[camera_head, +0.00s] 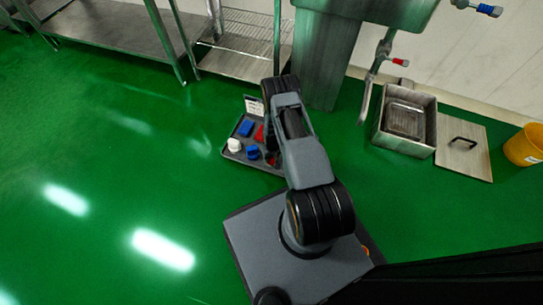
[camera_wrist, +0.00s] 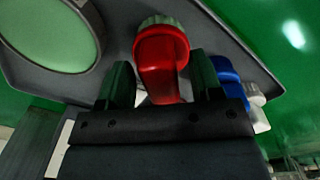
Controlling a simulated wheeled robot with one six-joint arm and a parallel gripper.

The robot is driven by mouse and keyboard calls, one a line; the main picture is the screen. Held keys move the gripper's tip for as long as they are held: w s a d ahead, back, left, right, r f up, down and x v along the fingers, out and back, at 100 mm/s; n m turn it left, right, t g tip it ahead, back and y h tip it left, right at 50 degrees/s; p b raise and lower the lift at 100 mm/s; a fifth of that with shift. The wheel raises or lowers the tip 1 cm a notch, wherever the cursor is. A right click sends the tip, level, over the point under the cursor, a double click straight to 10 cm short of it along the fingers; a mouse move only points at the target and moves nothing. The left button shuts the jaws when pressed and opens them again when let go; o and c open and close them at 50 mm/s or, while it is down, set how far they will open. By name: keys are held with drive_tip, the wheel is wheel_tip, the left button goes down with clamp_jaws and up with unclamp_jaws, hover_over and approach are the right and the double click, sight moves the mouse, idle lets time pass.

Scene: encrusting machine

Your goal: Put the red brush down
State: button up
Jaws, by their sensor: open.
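The red brush (camera_wrist: 161,62) has a pale bristled end and stands in a grey tray (camera_wrist: 112,22) in the wrist view. My gripper (camera_wrist: 161,78) is open, with one dark finger on each side of the red handle. Small gaps show between the fingers and the handle. In the head view my arm hides the gripper. There, the tray (camera_head: 268,168) lies low by the rack, with a red item (camera_head: 260,133) partly behind my arm. I cannot tell whether this is the same brush.
Blue items (camera_head: 246,128) and a white item (camera_head: 234,145) share the tray; a blue one (camera_wrist: 224,69) is close beside my right finger. A metal rack (camera_head: 240,50), sink basin (camera_head: 405,118) and yellow bucket (camera_head: 522,147) stand behind. Green floor at left is clear.

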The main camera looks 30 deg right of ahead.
drive_tip(key=w+a+r+t+p, duration=0.1)
drive_tip(key=a+r+p, duration=0.15)
drive_tip(key=r, duration=1.65)
drive_tip(key=w+a+r+p, duration=0.1)
drive_tip(key=r+p, duration=0.2)
drive_tip(key=r, duration=1.6)
drive_tip(key=s+a+r, duration=0.3)
drive_tip(key=s+r, duration=0.5)
drive_tip(key=r, duration=0.1)
drive_tip(key=s+a+r+t, duration=0.1)
drive_tip(key=s+a+r, duration=0.2)
drive_tip(key=s+r, duration=0.5)
drive_tip(key=shift+s+r+t, duration=0.3)
drive_tip(key=shift+s+r, duration=0.1)
drive_tip(key=shift+s, duration=0.3)
